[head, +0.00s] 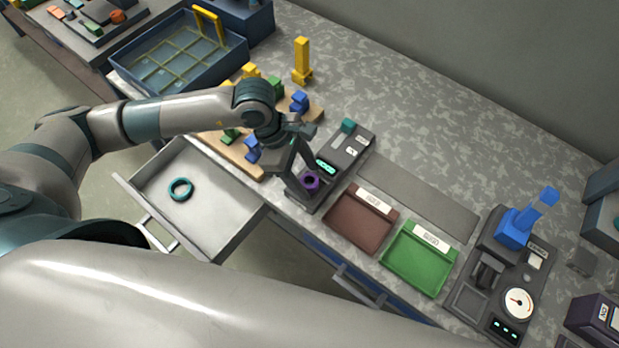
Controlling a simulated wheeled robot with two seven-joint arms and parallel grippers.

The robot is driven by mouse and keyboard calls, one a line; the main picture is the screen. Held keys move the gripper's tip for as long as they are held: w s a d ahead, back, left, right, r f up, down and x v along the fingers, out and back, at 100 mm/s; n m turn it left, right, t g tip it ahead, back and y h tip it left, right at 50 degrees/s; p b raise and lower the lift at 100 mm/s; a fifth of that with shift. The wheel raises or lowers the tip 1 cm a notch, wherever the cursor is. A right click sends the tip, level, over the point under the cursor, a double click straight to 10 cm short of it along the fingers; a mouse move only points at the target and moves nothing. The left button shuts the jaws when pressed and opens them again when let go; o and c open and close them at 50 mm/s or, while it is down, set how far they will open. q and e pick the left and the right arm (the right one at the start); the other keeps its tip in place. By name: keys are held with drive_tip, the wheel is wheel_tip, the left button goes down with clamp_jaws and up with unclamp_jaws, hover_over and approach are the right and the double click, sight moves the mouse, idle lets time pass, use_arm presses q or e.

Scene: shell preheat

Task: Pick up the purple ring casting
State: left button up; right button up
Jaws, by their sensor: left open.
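The purple ring casting (311,183) sits on the near end of a dark grey device (325,188) with a lit green display. My left arm comes in from the left, and my left gripper (305,176) is over the device, right beside the ring. The gripper is open, and its fingers partly cover the device. I cannot tell whether a finger touches the ring. My right gripper is not in view.
An open drawer (226,205) holds a teal ring (180,189). A brown tray (352,228) and a green tray (414,264) lie right of the device. A wooden board (238,156) with colored blocks is behind my arm. A gauge station (518,303) stands at right.

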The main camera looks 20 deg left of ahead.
use_arm(q)
drive_tip(key=shift+f, duration=0.15)
drive_tip(key=shift+c, duration=0.4)
drive_tip(key=c, duration=1.2)
